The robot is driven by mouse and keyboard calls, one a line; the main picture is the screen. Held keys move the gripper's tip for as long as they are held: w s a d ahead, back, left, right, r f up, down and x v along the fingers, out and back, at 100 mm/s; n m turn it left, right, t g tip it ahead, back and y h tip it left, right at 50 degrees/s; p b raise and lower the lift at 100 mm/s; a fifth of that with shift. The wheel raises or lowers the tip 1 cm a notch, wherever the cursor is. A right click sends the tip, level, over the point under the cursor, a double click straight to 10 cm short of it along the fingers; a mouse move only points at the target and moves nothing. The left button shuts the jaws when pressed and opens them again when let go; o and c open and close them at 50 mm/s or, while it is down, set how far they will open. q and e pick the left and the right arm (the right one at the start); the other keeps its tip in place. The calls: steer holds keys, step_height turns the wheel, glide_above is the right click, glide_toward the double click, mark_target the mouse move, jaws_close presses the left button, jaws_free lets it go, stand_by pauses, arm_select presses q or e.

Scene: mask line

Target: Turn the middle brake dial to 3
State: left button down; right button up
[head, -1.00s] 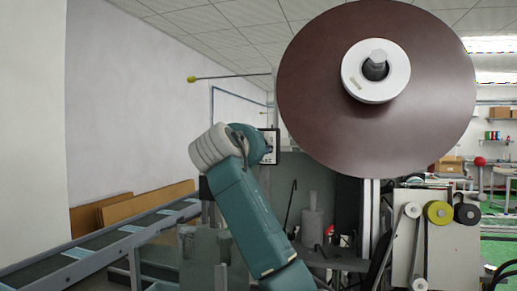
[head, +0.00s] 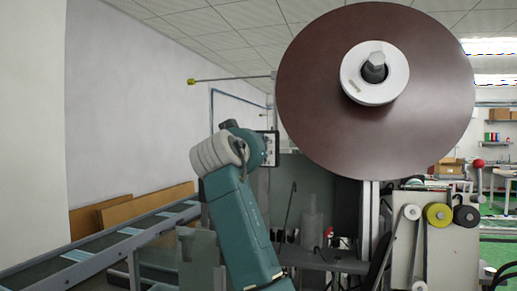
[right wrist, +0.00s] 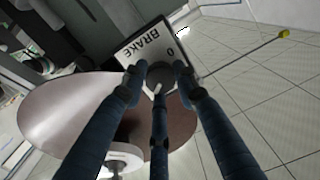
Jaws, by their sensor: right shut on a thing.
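The brake panel (right wrist: 148,52) is a pale plate marked BRAKE and 0 in the right wrist view, where it appears tilted and upside down. The round grey dial (right wrist: 160,74) sits on it, with a small white mark on the side away from the lettering. My right gripper (right wrist: 160,84) has its dark fingers closed around the dial. The fingers cover part of the panel, and I can read no number but 0. In the head view the panel's edge (head: 271,135) shows just behind my teal right arm, which hides the dial. My left gripper is not in view.
A large dark red reel (head: 320,115) with a white hub stands right of the panel. A thin rod with a yellow tip (head: 191,81) sticks out left of it. A conveyor (head: 110,250) runs along the lower left. Machine rollers (head: 438,215) stand lower right.

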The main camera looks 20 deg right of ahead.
steer(key=shift+w+f+m, duration=0.15)
steer(key=shift+f+m, duration=0.35)
steer(key=shift+f, duration=0.05)
steer(key=o, duration=1.1)
steer(key=shift+a, duration=0.1)
steer(key=shift+o, duration=0.2)
steer(key=shift+r, duration=0.25)
steer(key=v, duration=1.2)
